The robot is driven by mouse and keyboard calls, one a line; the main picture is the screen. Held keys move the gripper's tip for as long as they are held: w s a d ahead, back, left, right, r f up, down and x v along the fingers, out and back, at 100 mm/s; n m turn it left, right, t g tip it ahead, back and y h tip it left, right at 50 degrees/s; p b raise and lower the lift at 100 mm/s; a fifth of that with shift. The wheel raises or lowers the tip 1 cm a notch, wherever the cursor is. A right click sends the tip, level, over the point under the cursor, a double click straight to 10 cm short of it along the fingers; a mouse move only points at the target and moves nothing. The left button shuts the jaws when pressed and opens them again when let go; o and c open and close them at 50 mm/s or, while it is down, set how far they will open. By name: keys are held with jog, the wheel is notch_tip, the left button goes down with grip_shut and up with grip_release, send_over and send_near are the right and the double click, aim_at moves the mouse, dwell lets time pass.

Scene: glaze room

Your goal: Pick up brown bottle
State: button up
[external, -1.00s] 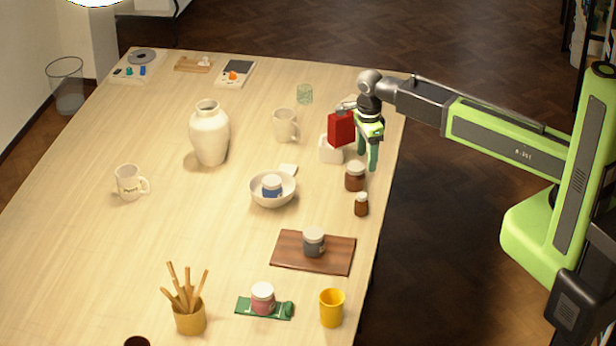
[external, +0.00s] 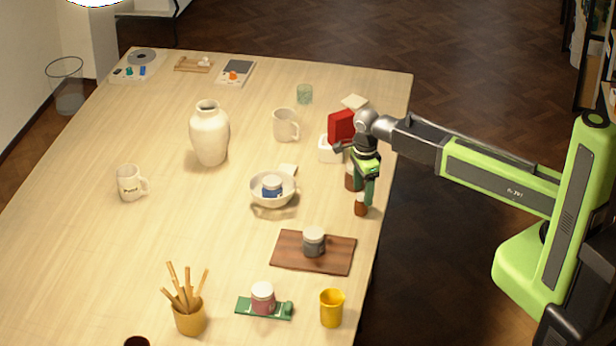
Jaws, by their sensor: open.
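The small brown bottle (external: 361,209) stands near the table's right edge. My gripper hides its upper part.
A larger brown jar (external: 349,181) stands just behind, partly hidden by my gripper. A red block (external: 341,126) and a white container (external: 328,150) are farther back. A white bowl (external: 272,200) is to the left. A wooden board (external: 285,254) with a grey jar (external: 313,241) lies in front.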

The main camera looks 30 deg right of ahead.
aim_at(362, 195)
notch_tip(362, 195, down, 6)
jog(key=b, duration=0.5)
jog(key=shift+a+r, duration=0.15)
jog(key=shift+r, duration=0.3)
grip_shut()
